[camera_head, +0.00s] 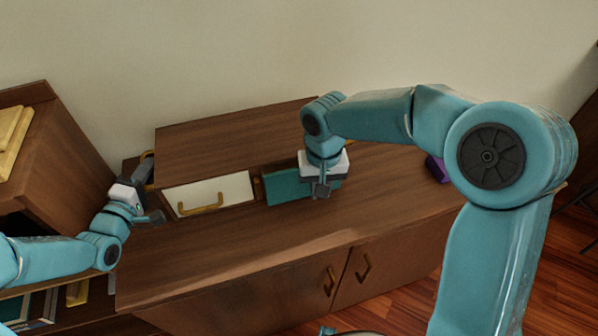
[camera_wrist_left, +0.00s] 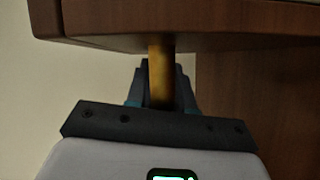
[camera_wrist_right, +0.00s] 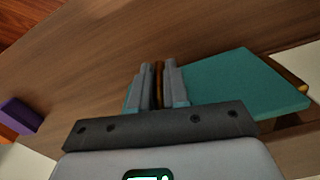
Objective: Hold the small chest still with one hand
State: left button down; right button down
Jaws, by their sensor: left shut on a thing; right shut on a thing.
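The small chest (camera_head: 235,140) is a brown wooden box on the cabinet top. Its front shows a white drawer (camera_head: 235,188) with a brass handle and a teal drawer front (camera_head: 285,187) to the right. My left gripper (camera_head: 146,172) is at the chest's left side. In the left wrist view its jaws are shut on an upright brass side handle (camera_wrist_left: 160,70) under the wooden top edge. My right gripper (camera_head: 322,188) is in front of the teal drawer. In the right wrist view its jaws are shut on a thin brass handle (camera_wrist_right: 159,75). My right gripper covers part of the teal front.
The cabinet top (camera_head: 230,245) is clear in front of the chest. A purple block (camera_head: 437,168) lies to the right. A brown shelf unit (camera_head: 50,160) stands at the left, with books below. Cabinet doors with brass handles face the front.

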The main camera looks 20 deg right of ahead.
jog(key=shift+s, duration=4.4)
jog(key=c, duration=1)
grip_release()
jog(key=shift+o, duration=0.2)
notch_tip(320, 180, up, 12)
jog(key=shift+s, duration=0.15)
